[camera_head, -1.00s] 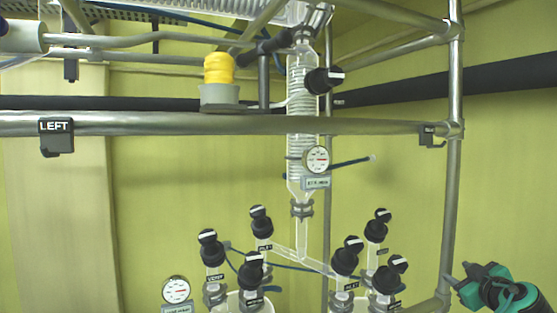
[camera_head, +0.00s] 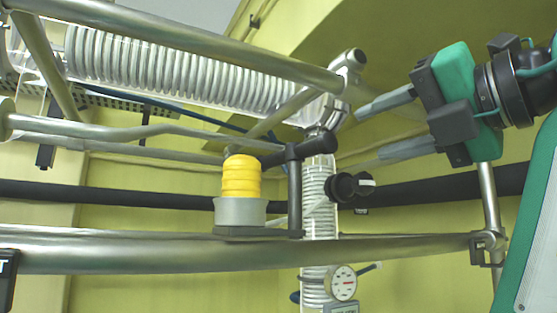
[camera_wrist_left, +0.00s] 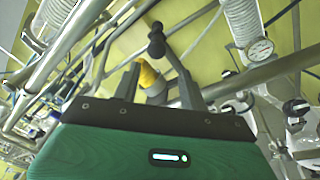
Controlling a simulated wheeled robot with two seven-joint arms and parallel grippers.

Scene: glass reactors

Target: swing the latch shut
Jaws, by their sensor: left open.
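A dark lever (camera_head: 294,188), which looks like the latch, has an upright bar and a bar across its top. It stands just right of a yellow ribbed cap (camera_head: 241,176) on a grey base, above the front rail. My left gripper (camera_head: 360,138) comes in from the right in the head view, open and empty, right of the lever and apart from it. In the left wrist view the lever's black end (camera_wrist_left: 156,40) and the yellow cap (camera_wrist_left: 150,78) show beyond and between the open fingers. My right gripper is not in view.
A glass coil condenser (camera_head: 180,65) lies across the top left. A vertical coil column (camera_head: 320,215) with a black knob (camera_head: 350,186) and a gauge (camera_head: 343,282) stands close to the lever. Steel rails (camera_head: 150,254) cross in front.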

